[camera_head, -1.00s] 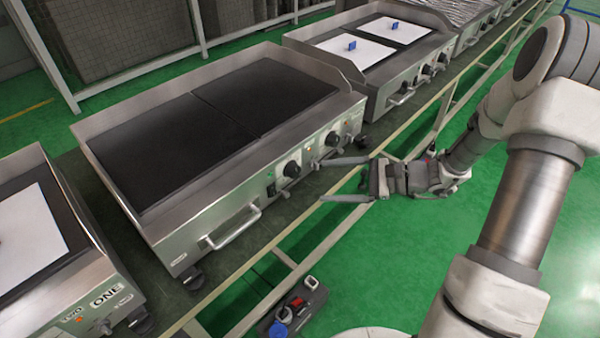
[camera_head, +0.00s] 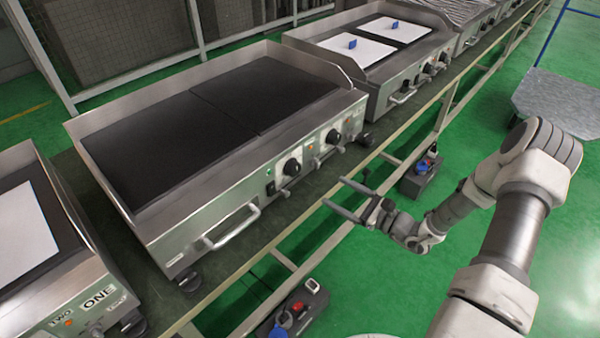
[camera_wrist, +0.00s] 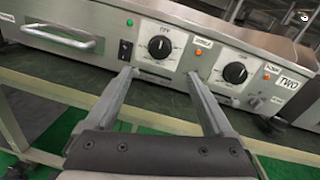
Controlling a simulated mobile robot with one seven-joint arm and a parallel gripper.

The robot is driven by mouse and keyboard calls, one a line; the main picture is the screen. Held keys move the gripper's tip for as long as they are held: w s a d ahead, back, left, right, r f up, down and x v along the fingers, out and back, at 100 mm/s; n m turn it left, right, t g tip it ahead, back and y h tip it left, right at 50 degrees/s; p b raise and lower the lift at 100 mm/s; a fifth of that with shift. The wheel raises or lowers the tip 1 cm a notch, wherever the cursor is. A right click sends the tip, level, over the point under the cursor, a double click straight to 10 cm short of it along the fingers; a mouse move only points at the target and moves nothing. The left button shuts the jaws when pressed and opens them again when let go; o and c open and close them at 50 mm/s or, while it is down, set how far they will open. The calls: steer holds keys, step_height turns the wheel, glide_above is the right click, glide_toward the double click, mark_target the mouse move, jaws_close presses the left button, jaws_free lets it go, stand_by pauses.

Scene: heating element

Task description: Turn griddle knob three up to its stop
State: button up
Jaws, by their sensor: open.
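The middle griddle (camera_head: 200,190) has two black round knobs on its sloped front panel. The left knob (camera_head: 292,167) shows in the wrist view (camera_wrist: 159,47) ahead of the fingers, near a black switch. The right knob (camera_head: 333,137) is beyond the right finger in the wrist view (camera_wrist: 235,72). My gripper (camera_head: 334,191) is open and empty, in front of and below the panel, apart from both knobs. It shows in the wrist view (camera_wrist: 160,73) too.
A metal handle (camera_head: 232,228) sticks out of the panel left of the knobs. Another griddle (camera_head: 60,262) stands at left, and one with white sheets (camera_head: 372,50) behind. Boxes with blue and red plugs (camera_head: 420,177) lie below the table edge.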

mark_target(297, 170)
steer(key=b+x, duration=0.1)
steer(key=x, duration=1.2)
steer(key=shift+w+a+b, duration=0.1)
steer(key=shift+a+b, duration=0.1)
steer(key=shift+b, duration=0.2)
steer(key=shift+c, duration=0.4)
steer(key=c, duration=1.3)
